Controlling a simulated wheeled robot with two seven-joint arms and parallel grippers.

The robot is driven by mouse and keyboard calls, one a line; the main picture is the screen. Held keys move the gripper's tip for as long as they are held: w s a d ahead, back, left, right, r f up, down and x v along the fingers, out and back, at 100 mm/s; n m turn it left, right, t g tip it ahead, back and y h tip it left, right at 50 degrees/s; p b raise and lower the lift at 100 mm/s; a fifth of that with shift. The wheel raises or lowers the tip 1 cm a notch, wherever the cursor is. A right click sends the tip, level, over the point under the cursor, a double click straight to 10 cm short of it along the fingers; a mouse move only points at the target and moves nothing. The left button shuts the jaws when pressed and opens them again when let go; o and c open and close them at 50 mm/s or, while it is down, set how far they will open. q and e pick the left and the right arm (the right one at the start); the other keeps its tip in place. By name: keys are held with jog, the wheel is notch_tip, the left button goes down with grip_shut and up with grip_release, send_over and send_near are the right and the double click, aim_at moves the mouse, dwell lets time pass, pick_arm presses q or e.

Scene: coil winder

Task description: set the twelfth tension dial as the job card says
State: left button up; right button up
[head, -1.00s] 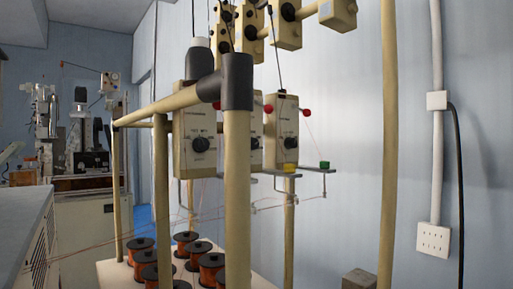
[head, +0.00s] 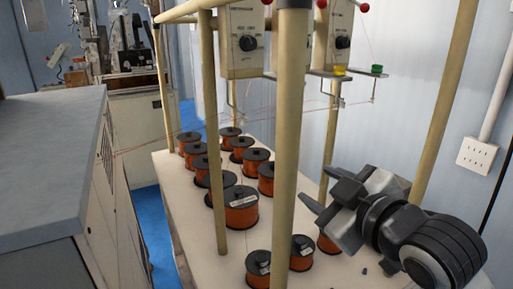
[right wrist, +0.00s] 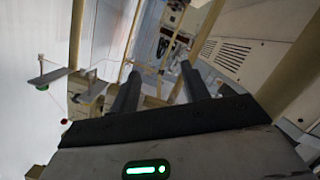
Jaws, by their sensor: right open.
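Two beige tension boxes show at the top of the head view, cut off by the upper edge. The left box has a black tension dial (head: 248,43) and the right box has another black dial (head: 342,42). I cannot read their settings or tell which is the twelfth. No job card can be made out. My right gripper (head: 320,186) is open and empty, low at the right of the frame, below the right box and apart from it. Its fingers also show in the right wrist view (right wrist: 160,72). My left gripper is not in view.
Beige frame posts (head: 290,120) stand between me and the boxes. Several copper wire spools (head: 242,213) stand on the pale board (head: 185,205) below. Thin wires and small arms with yellow and green pieces (head: 376,69) hang under the boxes. A grey cabinet (head: 45,150) is at left.

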notch_tip(320, 180, up, 16)
jog(key=s+a+r+n+t+y, duration=0.1)
jog(key=a+n+t+y, duration=0.25)
jog(key=n, duration=0.25)
jog(key=p, duration=0.4)
send_near(251, 45)
jog(key=shift+y, duration=0.45)
jog(key=x, duration=0.7)
jog(key=shift+w+d+f, duration=0.1)
jog(key=shift+d, duration=0.05)
jog(key=shift+w+a, duration=0.3)
jog(key=shift+w, duration=0.25)
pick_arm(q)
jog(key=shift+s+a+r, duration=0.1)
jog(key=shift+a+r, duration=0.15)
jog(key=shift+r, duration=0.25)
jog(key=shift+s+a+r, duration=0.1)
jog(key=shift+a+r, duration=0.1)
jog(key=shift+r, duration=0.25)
